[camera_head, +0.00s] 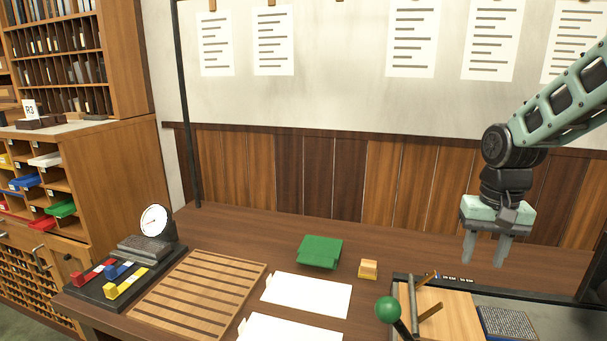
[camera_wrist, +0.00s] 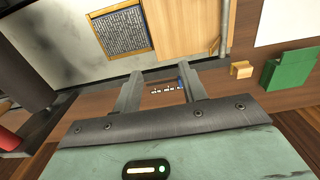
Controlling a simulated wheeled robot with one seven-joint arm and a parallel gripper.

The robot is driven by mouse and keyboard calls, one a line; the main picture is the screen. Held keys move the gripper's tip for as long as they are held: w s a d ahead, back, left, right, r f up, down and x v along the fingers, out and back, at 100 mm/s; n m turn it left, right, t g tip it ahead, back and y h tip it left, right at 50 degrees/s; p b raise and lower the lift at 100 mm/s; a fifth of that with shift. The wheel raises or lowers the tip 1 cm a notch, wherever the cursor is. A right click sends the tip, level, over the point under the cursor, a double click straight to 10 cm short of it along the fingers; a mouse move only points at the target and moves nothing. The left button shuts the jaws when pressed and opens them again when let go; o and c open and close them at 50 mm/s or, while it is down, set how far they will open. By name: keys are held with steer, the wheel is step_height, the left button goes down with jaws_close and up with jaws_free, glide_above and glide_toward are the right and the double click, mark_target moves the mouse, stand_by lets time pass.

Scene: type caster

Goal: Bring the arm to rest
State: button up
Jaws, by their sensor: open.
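My gripper (camera_head: 483,250) hangs at the right in the head view, pointing down, above the back right of the table. Its two fingers are apart with nothing between them. In the wrist view my gripper (camera_wrist: 162,80) also shows open, and small pieces of type (camera_wrist: 165,89) lie on the surface seen beyond the fingers. My arm comes in from the upper right, bent at the joint above the gripper. The gripper touches nothing that I can see.
The table (camera_head: 225,222) holds a scale (camera_head: 153,222), a slatted wooden rack (camera_head: 198,293), white sheets (camera_head: 308,295), a green block (camera_head: 320,252), a small wooden block (camera_head: 368,268) and a green-knobbed lever (camera_head: 388,309). A wooden board (camera_head: 452,318) and a type block (camera_head: 502,323) lie below my gripper. Shelves (camera_head: 110,165) stand left.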

steer(key=s+a+n, duration=0.5)
steer(key=s+a, duration=0.5)
steer(key=s, duration=0.3)
steer(key=s+a+f+n, duration=0.1)
steer(key=s+a+n, duration=0.4)
steer(key=s+a, duration=0.4)
steer(key=s, duration=0.3)
steer(key=shift+s+a+n+y, duration=0.3)
steer(key=shift+s+a+n, duration=0.05)
steer(key=shift+s+n, duration=0.05)
